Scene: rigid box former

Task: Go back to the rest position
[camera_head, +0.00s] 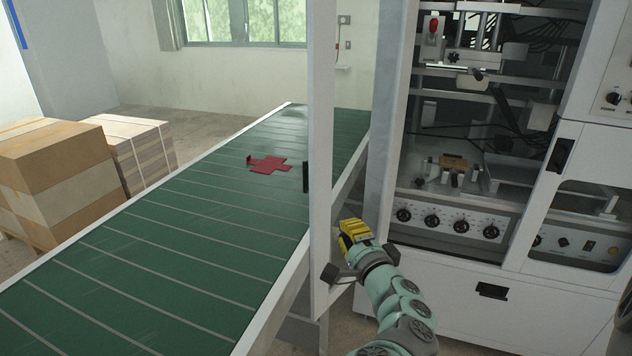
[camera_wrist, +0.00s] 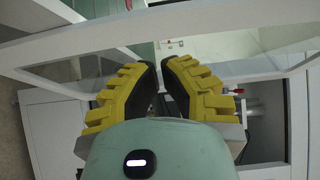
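My gripper (camera_head: 351,229) has yellow fingers and sits at the end of my green arm, beside the white upright post in the head view. In the wrist view my gripper (camera_wrist: 160,84) shows its two yellow fingers with dark pads apart, and nothing is between them. The gripper is open and empty. It is in front of the box-forming machine (camera_head: 450,262), to the right of the conveyor.
A green conveyor (camera_head: 180,245) runs along the left with a flat red cross-shaped blank (camera_head: 268,164) on it. A white post (camera_head: 321,150) stands close to my gripper. Stacked cartons (camera_head: 60,175) and a pallet stack (camera_head: 140,150) stand at the left.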

